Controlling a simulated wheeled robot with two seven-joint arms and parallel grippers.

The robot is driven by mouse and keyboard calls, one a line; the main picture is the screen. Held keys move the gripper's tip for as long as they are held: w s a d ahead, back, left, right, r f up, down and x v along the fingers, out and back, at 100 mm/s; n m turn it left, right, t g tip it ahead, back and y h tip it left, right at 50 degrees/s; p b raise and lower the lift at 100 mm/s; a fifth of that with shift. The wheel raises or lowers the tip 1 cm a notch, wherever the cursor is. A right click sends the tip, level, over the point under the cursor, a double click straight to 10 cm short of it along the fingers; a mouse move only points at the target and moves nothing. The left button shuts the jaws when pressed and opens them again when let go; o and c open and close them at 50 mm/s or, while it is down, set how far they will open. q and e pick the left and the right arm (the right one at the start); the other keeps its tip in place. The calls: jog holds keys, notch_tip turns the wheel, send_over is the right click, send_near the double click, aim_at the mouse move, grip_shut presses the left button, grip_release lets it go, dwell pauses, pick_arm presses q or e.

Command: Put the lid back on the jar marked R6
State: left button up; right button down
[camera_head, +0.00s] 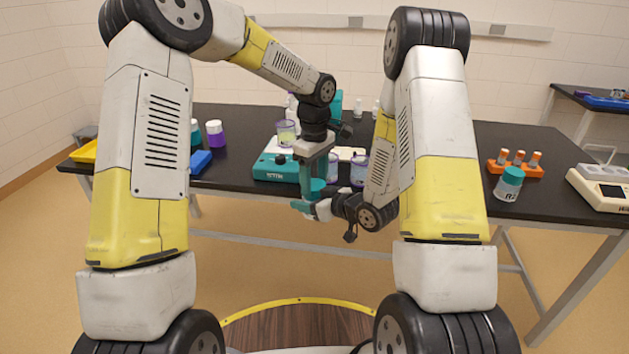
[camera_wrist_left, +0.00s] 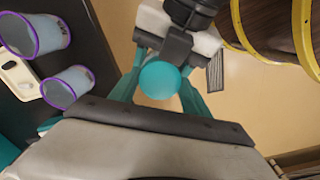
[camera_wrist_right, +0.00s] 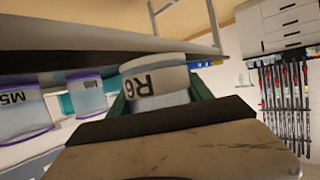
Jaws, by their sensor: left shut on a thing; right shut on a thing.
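My left gripper (camera_wrist_left: 158,92) is shut on a round teal lid (camera_wrist_left: 160,78), seen from above in the left wrist view. My right gripper (camera_wrist_right: 160,92) is shut on the white jar marked R6 (camera_wrist_right: 150,84), with its label facing the right wrist camera. In the head view, the left gripper points down and the teal lid (camera_head: 317,186) shows just above the right gripper (camera_head: 314,208), in front of the table. The jar is mostly hidden there. I cannot tell whether the lid touches the jar's rim.
Behind the grippers, a black table (camera_head: 240,193) carries a teal device (camera_head: 272,168) and purple-rimmed cups (camera_head: 358,168). A lidded R2 jar (camera_head: 508,186), an orange rack (camera_head: 515,168) and a white instrument (camera_head: 602,188) stand at right. A purple jar (camera_head: 216,138) and blue box (camera_head: 200,160) stand at left.

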pick_arm(q)
jog(key=m, duration=0.3)
jog(key=shift+m, duration=0.4)
jog(key=m, duration=0.4)
jog(key=shift+m, duration=0.3)
jog(key=o, duration=1.5)
jog(key=shift+o, duration=0.2)
jog(key=shift+r, duration=2.25)
